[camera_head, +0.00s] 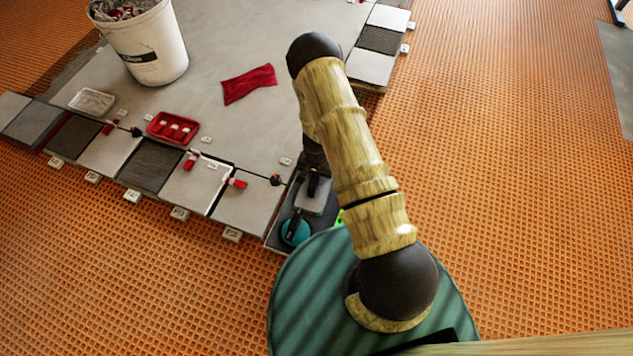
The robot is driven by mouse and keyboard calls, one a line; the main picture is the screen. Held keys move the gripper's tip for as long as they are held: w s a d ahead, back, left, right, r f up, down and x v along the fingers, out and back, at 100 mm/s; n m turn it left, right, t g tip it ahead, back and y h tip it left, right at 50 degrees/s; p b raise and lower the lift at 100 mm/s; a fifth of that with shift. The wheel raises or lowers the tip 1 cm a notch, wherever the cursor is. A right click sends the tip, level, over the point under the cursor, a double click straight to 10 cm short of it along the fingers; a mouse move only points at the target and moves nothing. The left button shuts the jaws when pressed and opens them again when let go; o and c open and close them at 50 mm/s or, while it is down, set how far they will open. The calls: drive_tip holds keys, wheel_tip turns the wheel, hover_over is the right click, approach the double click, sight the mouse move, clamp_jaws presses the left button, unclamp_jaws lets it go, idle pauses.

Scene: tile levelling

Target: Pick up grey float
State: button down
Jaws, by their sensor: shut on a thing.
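The grey float (314,198) shows as a light grey plate with a dark handle on top. It is at the dark tray (274,240) to the right of the row of tiles. My gripper (314,178) is mostly hidden behind my arm. It points down at the float's handle and is shut on it. I cannot tell whether the float rests on the tray or is slightly lifted.
A teal round tool (295,231) with a dark handle lies on the tray just in front of the float. Grey tiles (246,206) with red clips run to the left. A white bucket (150,45), a red cloth (248,84) and a red tray (173,128) stand on the slab.

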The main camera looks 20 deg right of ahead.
drive_tip(key=shift+r, duration=0.15)
wheel_tip(320, 180, up, 10)
drive_tip(key=p, duration=0.6)
idle(0.3)
wheel_tip(320, 180, up, 32)
drive_tip(key=w+n+p, duration=0.2)
drive_tip(key=n+p, duration=0.4)
drive_tip(key=p, duration=0.7)
drive_tip(key=shift+w+n+p, duration=0.2)
drive_tip(key=shift+n+p, duration=0.1)
drive_tip(key=shift+p, duration=0.1)
